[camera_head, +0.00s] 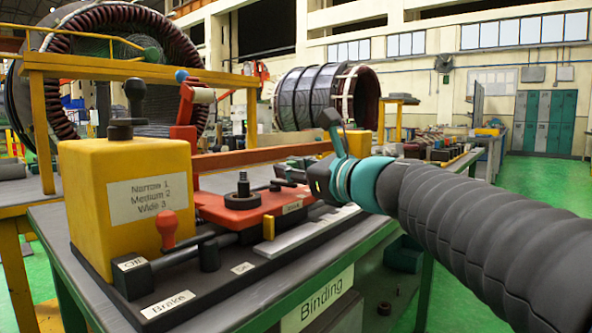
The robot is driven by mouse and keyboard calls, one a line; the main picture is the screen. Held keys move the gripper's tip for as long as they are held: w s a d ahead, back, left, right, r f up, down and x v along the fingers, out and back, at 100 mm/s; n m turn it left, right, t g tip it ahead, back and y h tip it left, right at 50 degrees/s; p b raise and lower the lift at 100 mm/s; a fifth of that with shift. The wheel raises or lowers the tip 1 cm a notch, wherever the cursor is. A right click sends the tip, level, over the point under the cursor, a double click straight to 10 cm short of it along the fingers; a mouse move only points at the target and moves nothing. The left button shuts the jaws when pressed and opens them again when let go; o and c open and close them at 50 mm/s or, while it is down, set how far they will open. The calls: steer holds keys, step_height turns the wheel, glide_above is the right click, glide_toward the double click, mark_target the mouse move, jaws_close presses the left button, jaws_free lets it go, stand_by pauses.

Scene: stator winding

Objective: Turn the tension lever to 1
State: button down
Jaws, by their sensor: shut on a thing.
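My gripper (320,182) shows only in part, as a dark shape at the end of my arm, over the right end of the binding bench. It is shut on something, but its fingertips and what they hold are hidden. I cannot make out a lever marked as tension. On the bench, a red-knobbed lever (168,228) stands beside plates reading Off, On and Brake. A black-knobbed lever (134,96) stands upright on a yellow box (118,205) labelled Narrow 1, Medium 2, Wide 3. A blue-knobbed part (181,76) rises behind the box.
An orange-red plate (240,209) with a black knob lies mid-bench, left of my gripper. A grey bar (312,232) runs along the bench in front of it. Large wound stators (325,96) stand behind. The green floor (535,200) at right is open.

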stand_by(0.3)
steer(key=c, duration=1)
jaws_free()
steer(key=shift+o, duration=0.2)
steer(key=v, duration=1.2)
steer(key=shift+a, duration=0.1)
